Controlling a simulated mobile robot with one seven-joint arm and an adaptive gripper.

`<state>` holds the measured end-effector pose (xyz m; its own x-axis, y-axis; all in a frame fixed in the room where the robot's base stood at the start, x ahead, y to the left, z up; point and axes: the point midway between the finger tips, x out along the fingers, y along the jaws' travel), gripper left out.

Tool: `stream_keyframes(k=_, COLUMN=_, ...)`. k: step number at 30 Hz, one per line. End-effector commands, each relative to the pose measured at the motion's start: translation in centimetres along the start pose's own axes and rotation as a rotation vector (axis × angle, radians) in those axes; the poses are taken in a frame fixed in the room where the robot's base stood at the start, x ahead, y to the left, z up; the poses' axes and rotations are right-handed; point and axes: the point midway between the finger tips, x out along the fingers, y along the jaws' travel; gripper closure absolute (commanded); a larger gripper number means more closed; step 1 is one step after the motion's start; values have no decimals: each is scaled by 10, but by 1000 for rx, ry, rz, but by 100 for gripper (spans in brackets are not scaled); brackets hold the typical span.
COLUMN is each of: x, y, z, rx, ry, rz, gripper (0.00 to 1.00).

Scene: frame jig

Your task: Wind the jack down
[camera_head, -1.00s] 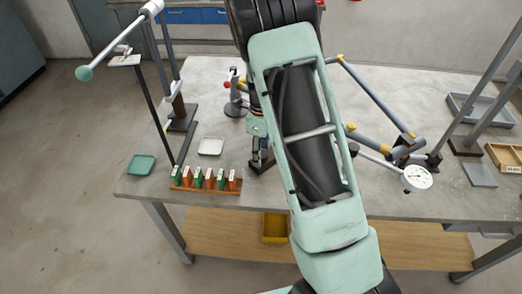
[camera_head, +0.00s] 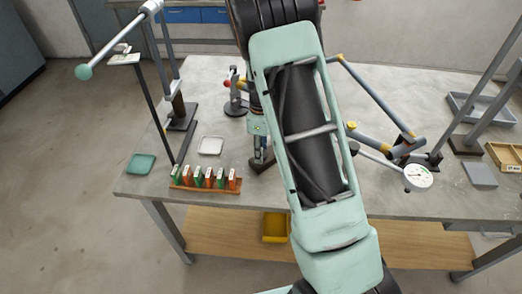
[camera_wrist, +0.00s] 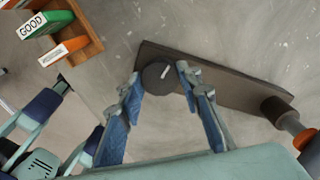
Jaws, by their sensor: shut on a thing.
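In the wrist view, a dark round knob (camera_wrist: 158,78) with a small white mark sits at one end of a long dark base plate (camera_wrist: 225,88). I take this knob to be the jack's. My gripper (camera_wrist: 160,80) has its two blue-padded fingers on either side of the knob and is shut on it. In the head view my arm hides most of this spot. Part of my gripper (camera_head: 261,146) shows just left of the arm, above the dark base. The jack's height cannot be told.
A wooden rack (camera_head: 205,186) of green and orange blocks stands close by at the front left. A post (camera_wrist: 276,108) rises from the plate's other end. A dial gauge (camera_head: 418,177) on a jointed arm is to the right. A white tray (camera_head: 211,145) lies to the left.

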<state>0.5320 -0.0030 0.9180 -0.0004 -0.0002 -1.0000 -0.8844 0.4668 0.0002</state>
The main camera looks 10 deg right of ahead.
Motion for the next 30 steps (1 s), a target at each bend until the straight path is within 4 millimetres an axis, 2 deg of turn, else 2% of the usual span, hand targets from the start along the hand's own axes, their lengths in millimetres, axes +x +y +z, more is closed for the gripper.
stream_keyframes(k=8, x=1, y=-1, z=0, rx=-189, ry=-1, rz=-2, gripper=92)
stream_keyframes(k=30, x=1, y=-1, z=0, rx=-890, ry=-1, rz=-3, gripper=92)
